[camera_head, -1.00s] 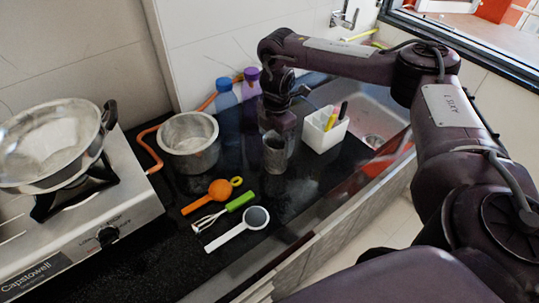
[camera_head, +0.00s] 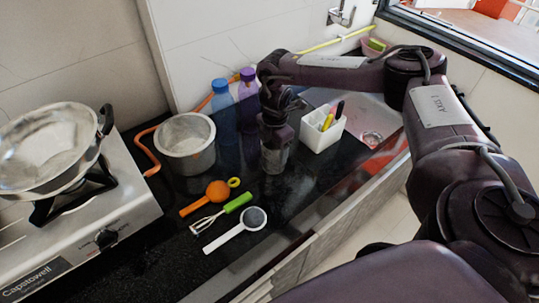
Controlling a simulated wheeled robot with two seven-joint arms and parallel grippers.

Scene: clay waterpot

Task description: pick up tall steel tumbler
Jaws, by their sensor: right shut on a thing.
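The tall steel tumbler (camera_head: 274,160) stands on the black counter, right of the steel pot and left of the white utensil holder. My right gripper (camera_head: 276,140) comes down over it from above and is shut on it. The gripper hides the tumbler's rim and upper part, and the fingertips are hard to make out. The tumbler looks upright, and I cannot tell whether its base is clear of the counter. My left gripper is not in view.
A steel pot (camera_head: 187,143), bottles (camera_head: 249,86) and a white utensil holder (camera_head: 322,131) stand close around. A whisk (camera_head: 220,213), orange scoop (camera_head: 207,196) and white strainer (camera_head: 236,228) lie in front. A stove (camera_head: 95,228) is left, a sink (camera_head: 375,118) right.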

